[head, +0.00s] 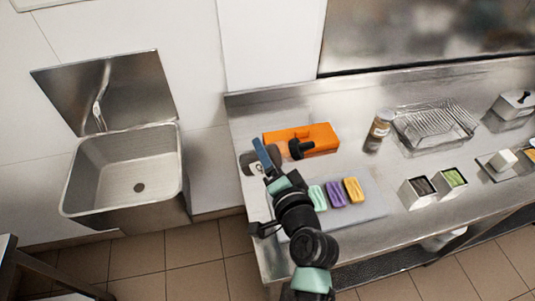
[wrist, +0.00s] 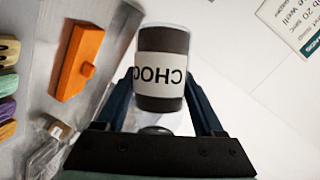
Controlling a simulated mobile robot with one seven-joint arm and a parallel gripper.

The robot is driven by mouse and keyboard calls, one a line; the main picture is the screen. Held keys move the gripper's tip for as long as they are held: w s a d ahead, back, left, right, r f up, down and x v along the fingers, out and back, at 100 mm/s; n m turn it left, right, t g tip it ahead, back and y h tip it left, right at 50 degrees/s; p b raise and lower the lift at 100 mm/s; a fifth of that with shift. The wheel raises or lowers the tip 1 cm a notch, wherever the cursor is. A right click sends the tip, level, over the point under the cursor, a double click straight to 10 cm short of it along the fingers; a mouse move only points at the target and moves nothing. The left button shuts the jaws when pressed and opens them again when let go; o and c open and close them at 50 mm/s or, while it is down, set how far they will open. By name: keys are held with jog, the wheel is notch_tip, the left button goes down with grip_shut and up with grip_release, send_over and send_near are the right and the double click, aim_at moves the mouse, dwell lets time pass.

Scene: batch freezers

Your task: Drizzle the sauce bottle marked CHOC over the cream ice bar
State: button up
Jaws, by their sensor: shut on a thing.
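The sauce bottle marked CHOC (wrist: 162,70) is brown with a white label, and my gripper (wrist: 163,105) is shut on it. The letters appear upside down in the wrist view. In the head view my gripper (head: 266,160) is above the counter's left end, and the bottle's label (head: 257,168) shows just beside it. The cream ice bar (wrist: 8,50) is at the left edge of the wrist view, partly cut off. In the head view my arm hides it. The bottle is apart from the bar, off to its side.
Mint (head: 318,197), purple (head: 336,194) and orange-yellow (head: 353,190) bars lie on a pale board (head: 371,205). An orange block (head: 322,134) lies behind. A brown jar (head: 380,127), wire rack (head: 432,122) and topping tubs (head: 417,194) stand right. A sink (head: 125,175) is left.

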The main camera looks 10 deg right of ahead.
aim_at(267, 148)
jog(key=shift+r+n+g+h+p, duration=0.55)
jog(key=shift+r+n+p, duration=0.75)
jog(key=shift+p, duration=0.95)
jog(key=shift+n+p, duration=0.3)
jog(key=shift+p, duration=0.1)
jog(key=shift+r+n+h+p, duration=0.15)
jog(key=shift+n+h+p, duration=0.25)
jog(key=shift+p, duration=0.3)
jog(key=shift+r+n+g+h+p, duration=0.45)
jog(key=shift+n+p, duration=0.3)
jog(key=shift+p, duration=0.5)
jog(key=shift+r+n+g+h+p, duration=0.1)
jog(key=shift+n+g+h+p, duration=0.1)
jog(key=shift+n+h+p, duration=0.75)
jog(key=shift+r+n+p, duration=0.2)
jog(key=shift+n+p, duration=0.35)
jog(key=shift+n, duration=0.15)
jog(key=s+a+p, duration=0.2)
jog(key=s+p, duration=0.1)
jog(key=s, duration=1.2)
jog(key=shift+w, duration=0.1)
